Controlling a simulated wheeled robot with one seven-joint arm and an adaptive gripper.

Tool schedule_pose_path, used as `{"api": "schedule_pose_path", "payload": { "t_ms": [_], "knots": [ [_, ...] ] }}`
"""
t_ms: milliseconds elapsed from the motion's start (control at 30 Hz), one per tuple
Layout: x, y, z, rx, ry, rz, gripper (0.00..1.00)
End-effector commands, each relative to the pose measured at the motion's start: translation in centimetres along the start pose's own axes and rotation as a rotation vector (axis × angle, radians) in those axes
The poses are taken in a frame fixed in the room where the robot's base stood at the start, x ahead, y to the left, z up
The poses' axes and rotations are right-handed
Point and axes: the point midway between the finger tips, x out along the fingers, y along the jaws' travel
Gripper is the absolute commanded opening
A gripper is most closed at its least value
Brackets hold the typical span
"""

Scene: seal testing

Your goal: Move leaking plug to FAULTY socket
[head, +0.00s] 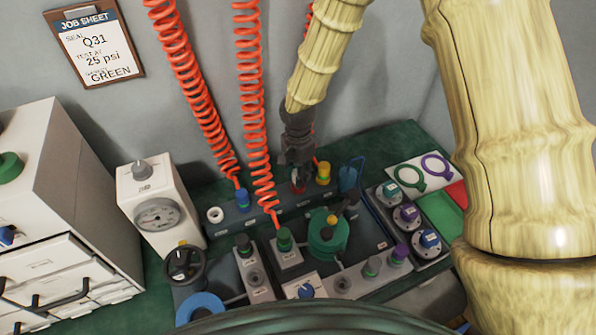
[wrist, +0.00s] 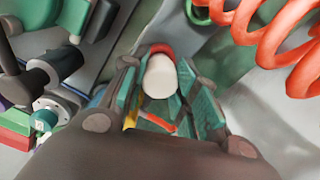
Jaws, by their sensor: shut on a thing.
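My gripper (head: 297,168) is shut on a small red and white plug (wrist: 160,77), low over the back of the green bench. In the wrist view the plug's white round end shows between the two finger pads, with a red rim behind it. In the head view only a bit of red (head: 297,187) shows below the fingers, so I cannot tell whether the plug is clear of the grey rail (head: 262,214). Small labels mark the rail, but I cannot read them or pick out the FAULTY socket.
Blue (head: 243,200), yellow (head: 323,172) and green (head: 284,240) plugs stand nearby. Red coiled hoses (head: 248,100) hang left of my arm. A gauge box (head: 160,205), a green round part (head: 328,240), a valve wheel (head: 184,264) and colored knobs crowd the bench.

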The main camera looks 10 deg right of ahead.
Motion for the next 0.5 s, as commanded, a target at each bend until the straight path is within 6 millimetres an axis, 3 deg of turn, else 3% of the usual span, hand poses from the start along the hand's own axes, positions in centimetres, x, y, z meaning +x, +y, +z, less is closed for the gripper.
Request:
{"api": "schedule_pose_path", "payload": {
  "t_ms": [500],
  "knots": [
    [0.79,-0.03,0.01,0.001,0.0,-0.001,0.04]
  ]
}}
